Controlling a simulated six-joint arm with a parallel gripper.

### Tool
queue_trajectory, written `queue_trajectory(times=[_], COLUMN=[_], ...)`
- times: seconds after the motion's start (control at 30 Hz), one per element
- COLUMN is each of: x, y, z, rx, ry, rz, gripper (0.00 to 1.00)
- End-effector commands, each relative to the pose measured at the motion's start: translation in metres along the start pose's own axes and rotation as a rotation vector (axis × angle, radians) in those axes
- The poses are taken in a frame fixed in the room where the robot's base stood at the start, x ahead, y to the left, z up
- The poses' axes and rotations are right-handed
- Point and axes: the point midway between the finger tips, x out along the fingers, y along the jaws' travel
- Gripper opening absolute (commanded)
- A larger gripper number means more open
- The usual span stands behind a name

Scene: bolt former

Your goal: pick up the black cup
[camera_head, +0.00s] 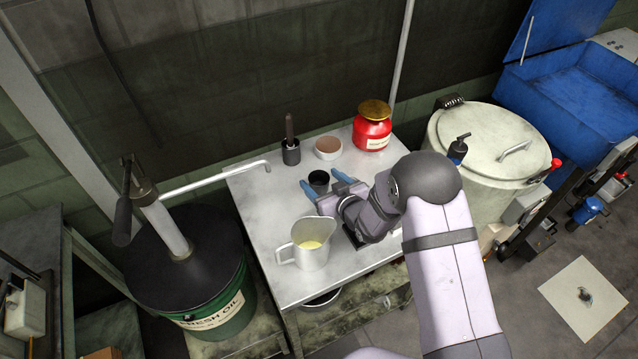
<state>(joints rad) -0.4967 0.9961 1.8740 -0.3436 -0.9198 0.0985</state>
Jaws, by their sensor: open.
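A small black cup (319,182) stands upright on the grey metal table (262,212), near its middle. My gripper (322,181) is open, with its blue fingertips on either side of the cup, one to the left and one to the right. I cannot tell whether either finger touches the cup. The lower part of the cup is partly hidden by my gripper. A second dark cup (291,155), with a brown-handled tool (289,128) standing in it, is farther back on the same table.
A white pitcher (310,254) with yellow liquid stands close in front of my gripper. A bowl (328,148) and a red jar (372,128) stand at the back. A metal spout (215,176) reaches over the table's left edge from the green oil drum (215,312). A lidded drum (490,150) stands right.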

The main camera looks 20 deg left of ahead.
Motion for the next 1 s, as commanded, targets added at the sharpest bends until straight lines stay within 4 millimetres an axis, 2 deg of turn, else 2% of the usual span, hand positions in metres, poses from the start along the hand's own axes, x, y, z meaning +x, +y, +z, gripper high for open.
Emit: queue_trajectory(times=[0.07, 0.23, 0.67, 1.0], x=[0.000, 0.000, -0.001, -0.010], y=[0.000, 0.000, 0.000, 0.000], z=[0.000, 0.000, -0.003, -0.025], rx=[0.000, 0.000, -0.001, -0.002], ry=[0.000, 0.000, 0.002, 0.004], rz=[0.000, 0.000, 0.000, 0.001], gripper=[0.65, 0.25, 0.24, 0.24])
